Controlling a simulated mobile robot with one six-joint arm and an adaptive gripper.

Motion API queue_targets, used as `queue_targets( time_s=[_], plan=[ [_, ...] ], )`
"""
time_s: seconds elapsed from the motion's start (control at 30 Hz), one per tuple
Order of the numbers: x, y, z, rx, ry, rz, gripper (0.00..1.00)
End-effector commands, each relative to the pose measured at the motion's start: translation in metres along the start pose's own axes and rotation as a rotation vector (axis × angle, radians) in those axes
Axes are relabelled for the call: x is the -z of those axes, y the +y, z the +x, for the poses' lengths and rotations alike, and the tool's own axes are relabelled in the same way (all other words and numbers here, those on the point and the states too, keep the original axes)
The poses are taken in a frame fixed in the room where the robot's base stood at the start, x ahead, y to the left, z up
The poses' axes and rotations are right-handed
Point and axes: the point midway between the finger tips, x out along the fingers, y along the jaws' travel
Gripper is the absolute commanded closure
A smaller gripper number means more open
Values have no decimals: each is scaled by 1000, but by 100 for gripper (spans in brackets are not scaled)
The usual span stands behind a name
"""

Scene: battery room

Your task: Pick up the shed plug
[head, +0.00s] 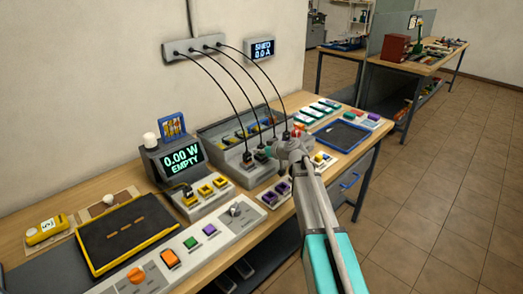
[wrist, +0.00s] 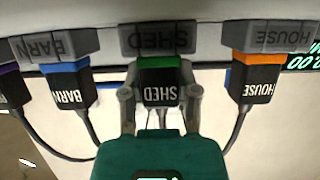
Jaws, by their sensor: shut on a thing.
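The shed plug (wrist: 160,92) is black with a green band and an upside-down SHED label in the wrist view. My gripper (wrist: 160,103) is shut on it, one grey finger on each side. The plug's green end meets the grey block marked SHED (wrist: 158,40); I cannot tell whether it is still seated. In the head view my gripper (head: 291,147) is at the row of plugs on the bench, and it hides most of what it holds.
The barn plug (wrist: 70,88) with a blue band and the house plug (wrist: 252,80) with an orange band stand close on either side. Black cables hang from the wall strip (head: 194,48). A meter (head: 180,158) reads 0.00 W EMPTY; the wall display (head: 263,48) reads SHED 0.0 A.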

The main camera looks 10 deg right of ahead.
Motion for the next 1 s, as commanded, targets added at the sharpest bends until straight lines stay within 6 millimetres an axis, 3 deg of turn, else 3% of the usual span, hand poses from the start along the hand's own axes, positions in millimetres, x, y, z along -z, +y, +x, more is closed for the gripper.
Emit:
queue_targets(
  time_s=[0.5,1.0],
  plan=[
    [32,0,-13,0,-1,1,100],
    [71,-29,-75,0,-1,1,100]
  ],
)
